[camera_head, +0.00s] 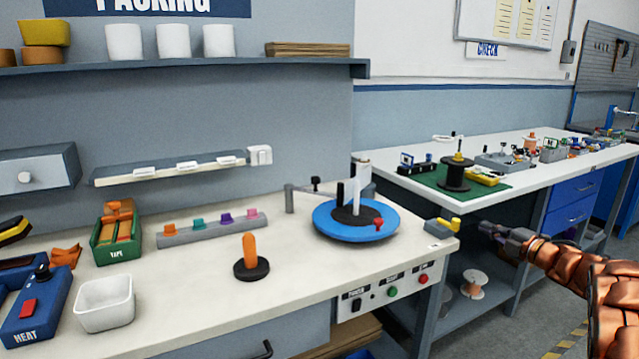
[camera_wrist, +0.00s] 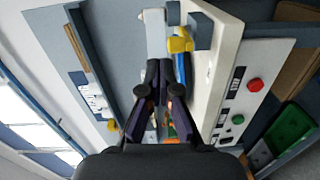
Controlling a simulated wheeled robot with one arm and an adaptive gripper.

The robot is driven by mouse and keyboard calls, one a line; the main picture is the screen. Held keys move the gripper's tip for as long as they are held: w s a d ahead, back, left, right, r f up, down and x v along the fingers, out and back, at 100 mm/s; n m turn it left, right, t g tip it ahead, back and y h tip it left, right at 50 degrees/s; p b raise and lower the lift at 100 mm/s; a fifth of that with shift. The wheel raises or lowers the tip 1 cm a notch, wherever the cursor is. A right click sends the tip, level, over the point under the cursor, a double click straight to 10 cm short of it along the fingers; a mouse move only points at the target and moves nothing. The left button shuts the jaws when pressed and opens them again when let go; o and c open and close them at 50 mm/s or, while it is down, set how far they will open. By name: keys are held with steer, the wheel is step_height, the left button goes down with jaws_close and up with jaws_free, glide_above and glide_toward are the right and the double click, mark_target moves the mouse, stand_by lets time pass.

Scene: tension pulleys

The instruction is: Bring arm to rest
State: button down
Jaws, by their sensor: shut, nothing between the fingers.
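My gripper (camera_head: 492,230) is at the right in the head view, at the end of my copper-coloured arm. It hangs in the gap past the right end of the white packing bench (camera_head: 190,300), beside a grey block with a yellow top (camera_head: 443,226). In the wrist view my gripper (camera_wrist: 160,66) shows with its dark fingers together and nothing between them. The yellow piece (camera_wrist: 180,45) shows just beyond the fingertips there. Much of the bench behind the fingers is hidden in the wrist view.
A blue turntable (camera_head: 332,230) stands near the bench's right end, left of my gripper. A control panel with buttons (camera_head: 390,290) is on the bench front. A second bench with a green mat (camera_head: 490,194) stands behind. Floor (camera_head: 530,310) shows below my arm.

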steer(key=d+r+m+h, duration=0.3)
steer(key=r+m+h, duration=0.3)
steer(key=m+h, duration=0.35)
steer(key=s+a+f+m+g+h, duration=0.1)
steer(key=s+m+g+h, duration=0.4)
steer(key=s, duration=0.4)
steer(key=s+a+f+m+g+y, duration=0.25)
steer(key=s+a+f+g, duration=0.25)
steer(key=s+a, duration=0.85)
steer(key=s+a+f+m+g+y, duration=0.25)
steer(key=s+a+f+g, duration=0.35)
steer(key=s, duration=1.4)
steer(key=s+a+f+m+g+y, duration=0.2)
steer(key=s+a+f+m+g, duration=0.15)
steer(key=s+a, duration=1)
step_height(320, 180, up, 15)
steer(key=s+d+t+p, duration=0.1)
steer(key=d+p, duration=0.1)
steer(key=p, duration=1.2)
steer(key=shift+s+d+f+t, duration=0.15)
steer(key=shift+s+t, duration=0.05)
steer(key=shift+t, duration=0.15)
